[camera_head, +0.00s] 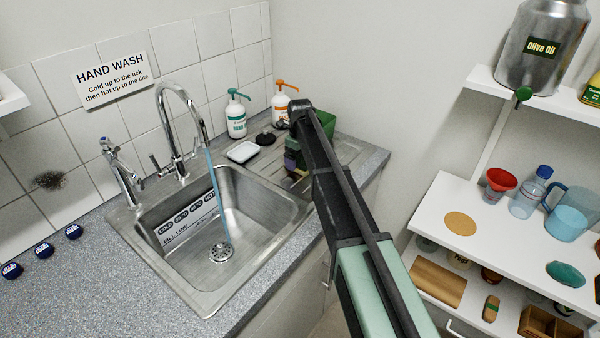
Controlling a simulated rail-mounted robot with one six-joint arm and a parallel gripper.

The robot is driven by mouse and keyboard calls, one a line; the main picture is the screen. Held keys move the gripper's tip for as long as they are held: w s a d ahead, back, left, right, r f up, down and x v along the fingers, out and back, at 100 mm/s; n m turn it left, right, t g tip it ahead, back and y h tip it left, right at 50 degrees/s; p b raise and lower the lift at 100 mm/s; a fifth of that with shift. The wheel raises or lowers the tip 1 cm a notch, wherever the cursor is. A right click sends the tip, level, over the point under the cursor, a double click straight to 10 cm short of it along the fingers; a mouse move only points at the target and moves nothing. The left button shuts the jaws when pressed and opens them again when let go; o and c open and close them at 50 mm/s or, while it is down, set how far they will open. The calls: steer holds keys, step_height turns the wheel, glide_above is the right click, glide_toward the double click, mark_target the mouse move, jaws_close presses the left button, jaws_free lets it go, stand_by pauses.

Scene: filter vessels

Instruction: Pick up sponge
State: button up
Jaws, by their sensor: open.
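My arm reaches up from the bottom of the picture to the draining board right of the sink. My gripper (299,113) is at its far end, small and dark, over the back of the draining board and close to the soap bottles. It is open; I cannot make out anything between its fingers. A small block with green and purple layers (293,160), possibly the sponge, sits on the draining board just left of my arm. My arm hides part of it. A green box-like thing (326,122) shows behind my arm.
Water runs from the tap (178,115) into the steel sink (150,262). A white soap dish (242,152), a dark round stopper (265,138), a green-topped bottle (236,118) and an orange-topped bottle (281,100) crowd the back. Shelves (500,235) with kitchenware stand right.

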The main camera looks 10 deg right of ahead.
mark_target(300, 160)
step_height(300, 160, down, 2)
steer(key=shift+f+b, duration=0.15)
steer(key=shift+b, duration=0.25)
steer(key=shift+r, duration=0.25)
steer(key=c, duration=1.1)
steer(key=shift+o, duration=0.2)
steer(key=shift+r+p, duration=0.1)
steer(key=shift+p, duration=0.25)
step_height(300, 160, up, 20)
steer(key=p, duration=2)
